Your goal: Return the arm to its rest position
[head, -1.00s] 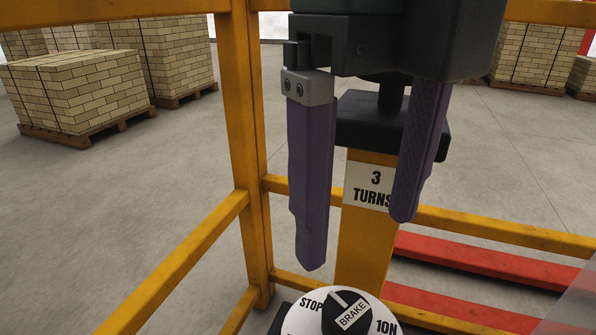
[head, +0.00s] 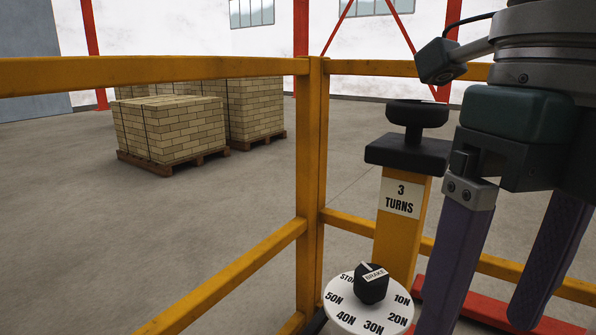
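My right gripper (head: 480,318) hangs at the right of the head view, its arm coming from the upper right. Its two long purple fingers point down and stand well apart, with nothing seen between them. It is to the right of the yellow post (head: 403,235) marked "3 TURNS", which carries a black knob (head: 417,114) on a black block. The fingers appear clear of the white brake dial (head: 345,312) and its black knob (head: 371,285); the knob partly covers the word STOP. My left gripper is not in view.
Yellow guard rails (head: 150,71) and a corner post (head: 313,170) enclose this spot. Red bars (head: 545,327) lie low behind the fingers. Brick pallets (head: 170,130) stand on the floor beyond the rails. Open floor (head: 100,230) lies to the left.

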